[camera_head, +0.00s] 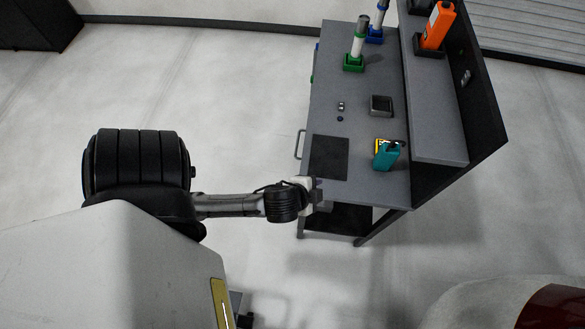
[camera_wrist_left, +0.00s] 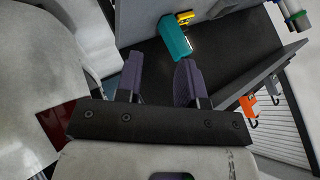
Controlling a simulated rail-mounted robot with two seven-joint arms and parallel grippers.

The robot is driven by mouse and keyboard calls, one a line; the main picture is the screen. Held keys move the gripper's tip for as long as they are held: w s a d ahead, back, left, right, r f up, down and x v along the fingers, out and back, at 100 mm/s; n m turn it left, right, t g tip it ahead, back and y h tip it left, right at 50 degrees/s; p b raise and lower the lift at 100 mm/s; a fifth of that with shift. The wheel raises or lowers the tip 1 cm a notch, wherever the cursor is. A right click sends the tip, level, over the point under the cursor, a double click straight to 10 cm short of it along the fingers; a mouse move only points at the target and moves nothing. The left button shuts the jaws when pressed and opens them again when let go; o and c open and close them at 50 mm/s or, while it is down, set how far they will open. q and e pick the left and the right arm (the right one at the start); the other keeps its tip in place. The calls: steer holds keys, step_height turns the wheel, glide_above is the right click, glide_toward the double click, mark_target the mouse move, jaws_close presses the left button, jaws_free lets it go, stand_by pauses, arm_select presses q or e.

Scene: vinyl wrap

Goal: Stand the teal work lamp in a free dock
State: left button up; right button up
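The teal work lamp (camera_head: 386,156) is on the grey workbench (camera_head: 350,100), near its front right part, and shows in the left wrist view (camera_wrist_left: 174,38) beyond the fingertips. My left gripper (camera_head: 317,190) is at the bench's near left corner, apart from the lamp. Its two fingers (camera_wrist_left: 159,75) are spread with nothing between them. A dark square dock (camera_head: 381,105) on the bench looks empty. An orange lamp (camera_head: 438,25) stands in another dark dock (camera_head: 428,47) on the raised shelf. My right gripper is not in view.
A yellow-and-black item (camera_head: 382,144) lies right behind the teal lamp. White-and-grey cylinders stand in a green holder (camera_head: 354,63) and a blue holder (camera_head: 375,36) at the far end. A dark mat (camera_head: 329,157) lies bare. The raised shelf (camera_head: 436,120) edges the right side.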

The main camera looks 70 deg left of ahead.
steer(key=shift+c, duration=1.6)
arm_select(q)
steer(key=s+d+f+n+g+h, duration=0.1)
steer(key=s+d+n+g+h, duration=0.2)
steer(key=s+d, duration=0.4)
steer(key=shift+s+d+f+g+h, duration=0.2)
steer(key=shift+s+g+h, duration=0.3)
steer(key=shift+s+g, duration=0.4)
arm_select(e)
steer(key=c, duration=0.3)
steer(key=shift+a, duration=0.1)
